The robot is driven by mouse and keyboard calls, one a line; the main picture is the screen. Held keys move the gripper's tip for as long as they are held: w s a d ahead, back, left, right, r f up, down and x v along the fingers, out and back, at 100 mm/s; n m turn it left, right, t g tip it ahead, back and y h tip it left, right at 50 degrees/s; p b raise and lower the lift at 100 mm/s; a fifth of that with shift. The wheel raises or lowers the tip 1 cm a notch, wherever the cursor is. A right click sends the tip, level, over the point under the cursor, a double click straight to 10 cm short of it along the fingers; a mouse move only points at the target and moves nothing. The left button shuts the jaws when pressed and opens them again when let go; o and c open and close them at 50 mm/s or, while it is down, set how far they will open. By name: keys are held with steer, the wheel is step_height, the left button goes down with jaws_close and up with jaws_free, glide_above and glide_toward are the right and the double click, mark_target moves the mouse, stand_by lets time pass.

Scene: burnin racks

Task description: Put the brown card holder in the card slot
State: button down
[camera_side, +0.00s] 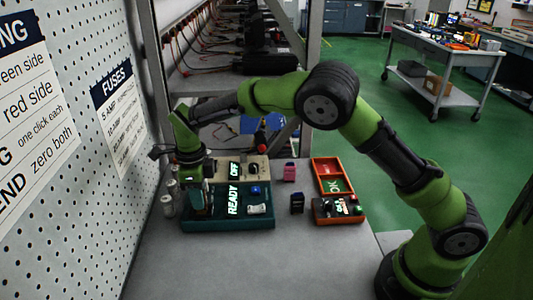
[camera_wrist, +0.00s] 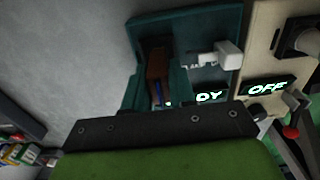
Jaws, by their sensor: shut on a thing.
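The brown card holder (camera_wrist: 156,66) shows in the wrist view between the fingers of my gripper (camera_wrist: 158,88). My gripper is shut on it, and a small blue strip and a bright dot show near its lower end. The far end of the holder is at the left part of the teal unit (camera_wrist: 190,20), where the card slot seems to be. I cannot tell how deep the holder sits. In the side view my gripper (camera_side: 197,200) points down over the left end of the teal unit (camera_side: 228,224) and hides the holder and slot.
The teal unit has a lit READY display (camera_side: 233,200) and a white lever (camera_wrist: 218,55). A beige unit (camera_side: 257,168) reading OFF stands behind it. Orange trays (camera_side: 330,163) and small blocks (camera_side: 297,203) are to the right. Small jars (camera_side: 168,205) stand left.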

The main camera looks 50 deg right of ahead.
steer(key=shift+f, duration=0.6)
stand_by(1.3)
steer(key=shift+c, duration=2.3)
jaws_free()
steer(key=shift+r, duration=3.5)
